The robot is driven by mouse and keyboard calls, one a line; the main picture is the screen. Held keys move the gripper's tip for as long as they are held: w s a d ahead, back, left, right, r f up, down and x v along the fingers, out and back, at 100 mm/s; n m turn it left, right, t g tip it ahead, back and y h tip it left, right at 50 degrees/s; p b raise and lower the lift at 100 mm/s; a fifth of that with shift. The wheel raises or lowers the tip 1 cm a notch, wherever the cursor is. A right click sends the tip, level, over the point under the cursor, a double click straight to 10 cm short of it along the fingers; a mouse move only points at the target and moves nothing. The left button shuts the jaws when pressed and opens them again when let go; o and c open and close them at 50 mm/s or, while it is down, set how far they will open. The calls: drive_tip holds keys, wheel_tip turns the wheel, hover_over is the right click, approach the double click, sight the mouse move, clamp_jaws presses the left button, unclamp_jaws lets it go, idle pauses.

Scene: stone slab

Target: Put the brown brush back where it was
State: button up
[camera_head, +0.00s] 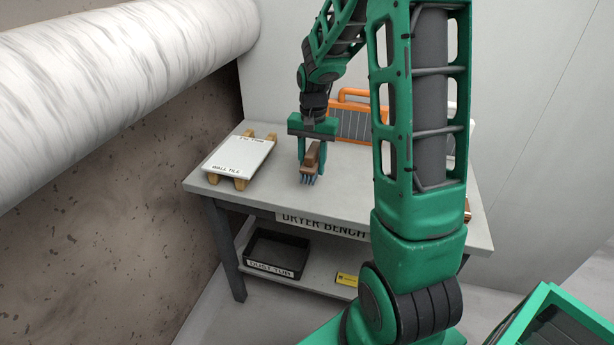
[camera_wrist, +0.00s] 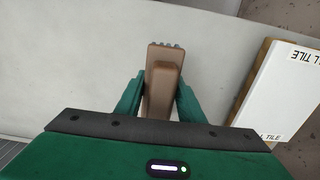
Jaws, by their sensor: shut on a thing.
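The brown brush (camera_head: 311,159) is between the fingers of my gripper (camera_head: 312,160) in the head view, over the bench top, with its blue-grey bristles pointing down. I cannot tell whether the bristles touch the surface. In the wrist view the brush (camera_wrist: 162,80) lies lengthwise between the two green fingers of my gripper (camera_wrist: 159,100), which are shut on it. A few bristle tips show at its far end. The dryer bench (camera_head: 255,200) is a grey table with a label on its front edge.
A white wall tile (camera_head: 238,157) rests on wooden strips at the bench's left; it also shows in the wrist view (camera_wrist: 285,90). An orange-framed dark rack (camera_head: 352,122) stands behind. A black dust tub (camera_head: 275,252) and a yellow item (camera_head: 346,280) sit on the lower shelf. My arm hides the right part.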

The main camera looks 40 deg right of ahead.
sight(313, 149)
drive_tip(key=shift+w+d+f, duration=0.15)
drive_tip(key=shift+f, duration=1.95)
drive_tip(key=o, duration=1.1)
drive_tip(key=shift+f, duration=0.15)
wheel_tip(313, 149, up, 12)
drive_tip(key=shift+r, duration=0.1)
drive_tip(key=s+a+r+n, duration=0.1)
drive_tip(key=s+a+n, duration=0.1)
drive_tip(key=s, duration=1.2)
drive_tip(key=s+a+n, duration=0.2)
drive_tip(key=s, duration=1.2)
drive_tip(key=shift+s+r, duration=0.25)
drive_tip(key=shift+r, duration=0.15)
